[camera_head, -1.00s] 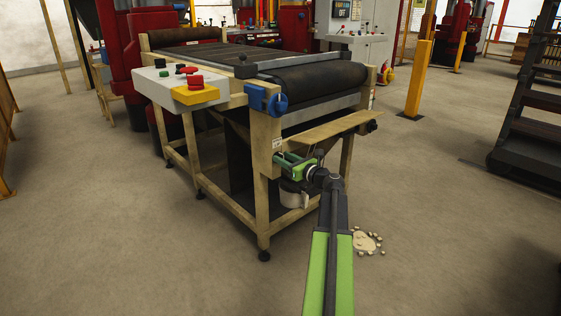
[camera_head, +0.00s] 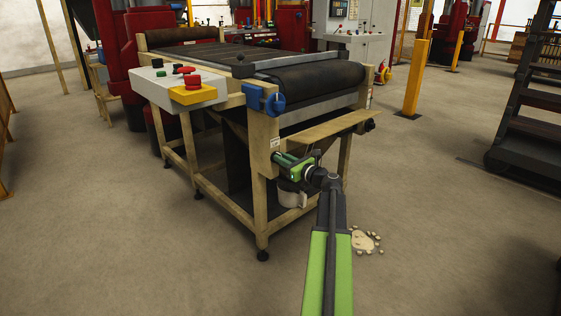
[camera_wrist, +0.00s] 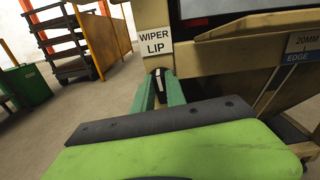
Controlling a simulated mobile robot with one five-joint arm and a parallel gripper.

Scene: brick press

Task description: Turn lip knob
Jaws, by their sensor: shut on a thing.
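The lip knob (camera_wrist: 158,78) is a small dark piece with a pale stripe, under a white "WIPER LIP" label (camera_wrist: 154,43) on the tan frame of the conveyor machine. In the wrist view my gripper (camera_wrist: 160,88) has one green finger on each side of the knob and is shut on it. In the head view my gripper (camera_head: 281,158) reaches the front corner post (camera_head: 261,190), just below the label. The knob itself is hidden there by the fingers. The knob's turn angle cannot be read.
A blue clamp with a round knob (camera_head: 275,102) sits above on the same post. A tan board (camera_head: 325,130) juts out to the right of my gripper. A control box with a red button (camera_head: 193,82) is at left. Crumbs (camera_head: 365,241) lie on the otherwise open floor.

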